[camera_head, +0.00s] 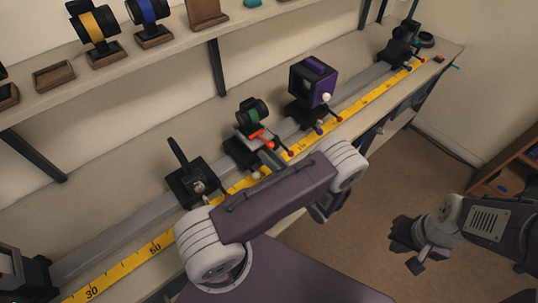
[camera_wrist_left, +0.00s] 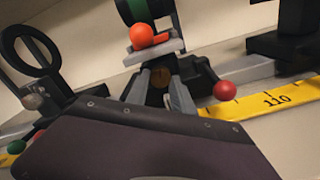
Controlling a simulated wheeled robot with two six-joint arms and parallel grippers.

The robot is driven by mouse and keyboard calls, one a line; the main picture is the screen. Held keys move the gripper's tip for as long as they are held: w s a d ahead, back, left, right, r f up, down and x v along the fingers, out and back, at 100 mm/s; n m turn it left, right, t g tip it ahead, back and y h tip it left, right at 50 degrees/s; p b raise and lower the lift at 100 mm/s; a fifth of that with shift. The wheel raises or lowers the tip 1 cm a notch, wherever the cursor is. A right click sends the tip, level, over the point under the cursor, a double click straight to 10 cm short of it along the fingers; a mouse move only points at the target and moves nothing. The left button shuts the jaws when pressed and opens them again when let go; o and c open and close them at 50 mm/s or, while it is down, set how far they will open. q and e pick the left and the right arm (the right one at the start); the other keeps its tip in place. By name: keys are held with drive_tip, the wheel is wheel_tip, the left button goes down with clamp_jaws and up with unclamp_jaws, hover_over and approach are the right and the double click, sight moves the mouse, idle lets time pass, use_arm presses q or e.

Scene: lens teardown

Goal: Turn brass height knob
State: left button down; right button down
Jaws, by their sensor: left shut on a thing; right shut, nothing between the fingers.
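The carrier with the green-ringed lens (camera_head: 252,113) stands upright on the rail, and its lens also shows at the top of the left wrist view (camera_wrist_left: 135,10). An orange ball knob (camera_wrist_left: 141,36) sits on its grey clamp. Below that clamp, the dark brass knob (camera_wrist_left: 160,94) shows between the two grey fingers of my left gripper (camera_wrist_left: 161,93), which is shut on it. In the head view the brass knob is hidden, and my left arm covers part of the rail front. My right gripper (camera_head: 414,258) is shut and empty, low at the right, away from the bench.
A yellow scale (camera_head: 125,265) runs along the rail. A black holder (camera_head: 192,182) stands left of the carrier and a purple box-shaped mount (camera_head: 312,82) stands right. A red ball knob (camera_wrist_left: 225,90) is close to the right finger. A shelf (camera_head: 150,55) with lenses is behind.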

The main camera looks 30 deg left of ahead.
idle(0.5)
use_arm(q)
drive_tip(key=c, duration=1.1)
unclamp_jaws()
drive_tip(key=shift+d, duration=0.1)
drive_tip(key=b+v, duration=0.1)
drive_tip(key=v, duration=0.7)
drive_tip(key=shift+f, duration=0.1)
drive_tip(key=shift+s+d, duration=0.2)
drive_tip(key=shift+d, duration=0.25)
